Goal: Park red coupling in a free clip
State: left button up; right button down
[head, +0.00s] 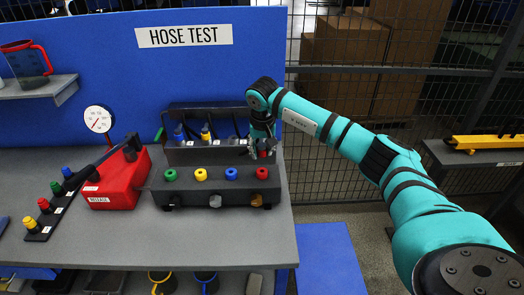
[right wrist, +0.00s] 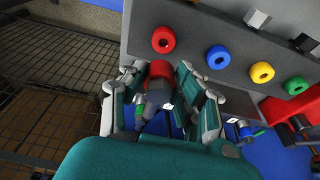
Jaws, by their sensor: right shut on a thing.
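My right gripper (head: 262,150) is shut on the red coupling (head: 264,155), at the right end of the dark rack (head: 190,157) behind the manifold. In the right wrist view the coupling (right wrist: 159,70) has a red collar and a grey body, between the fingers of the gripper (right wrist: 163,88). I cannot tell whether it touches the rack. My left gripper is not in view.
In front of the rack, a dark manifold (head: 190,192) carries green, yellow, blue and red rings (head: 262,173). To the left are a red box (head: 116,185) with a black lever, a gauge (head: 98,119) and a strip (head: 42,228) with coloured pieces. The bench front is clear.

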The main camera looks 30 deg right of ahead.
jog(key=shift+r, duration=0.15)
jog(key=shift+w+p+v, duration=0.2)
jog(key=shift+p+v, duration=0.45)
jog(key=shift+v, duration=0.3)
jog(key=shift+d, duration=0.1)
